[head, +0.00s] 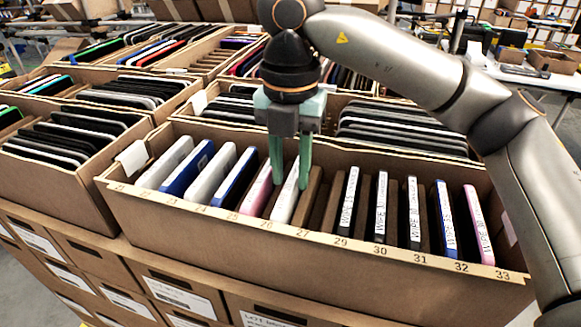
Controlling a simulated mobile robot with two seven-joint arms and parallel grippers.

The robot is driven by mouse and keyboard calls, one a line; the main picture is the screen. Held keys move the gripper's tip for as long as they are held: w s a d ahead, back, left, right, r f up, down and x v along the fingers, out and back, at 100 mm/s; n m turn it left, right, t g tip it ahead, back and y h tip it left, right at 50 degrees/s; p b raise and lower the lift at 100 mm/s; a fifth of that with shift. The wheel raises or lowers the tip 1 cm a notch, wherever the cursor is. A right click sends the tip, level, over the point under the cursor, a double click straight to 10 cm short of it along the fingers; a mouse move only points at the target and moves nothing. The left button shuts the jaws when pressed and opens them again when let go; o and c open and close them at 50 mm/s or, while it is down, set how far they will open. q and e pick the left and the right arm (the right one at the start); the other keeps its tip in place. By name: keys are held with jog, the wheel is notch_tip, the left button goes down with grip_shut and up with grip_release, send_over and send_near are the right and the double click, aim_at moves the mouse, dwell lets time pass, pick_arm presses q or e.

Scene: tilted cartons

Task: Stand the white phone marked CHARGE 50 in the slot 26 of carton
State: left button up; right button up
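A white phone (286,198) stands tilted in the front carton (300,265), just right of a pink phone (257,192). Any writing on it is too small to read. My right gripper (291,178) points down with its two green fingers on either side of this phone's upper end. I cannot tell whether the fingers press on it or stand slightly apart. My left gripper is out of view.
Left of the pink phone stand white and blue phones (235,178). Right of the white phone is an empty stretch with brown dividers (311,195), then several labelled phones (381,205) near 29 to 33. More filled cartons stand behind and left (75,135).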

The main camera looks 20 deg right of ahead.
jog(key=shift+o, duration=1.3)
notch_tip(320, 180, up, 22)
jog(key=p, duration=0.9)
jog(key=shift+f, duration=0.25)
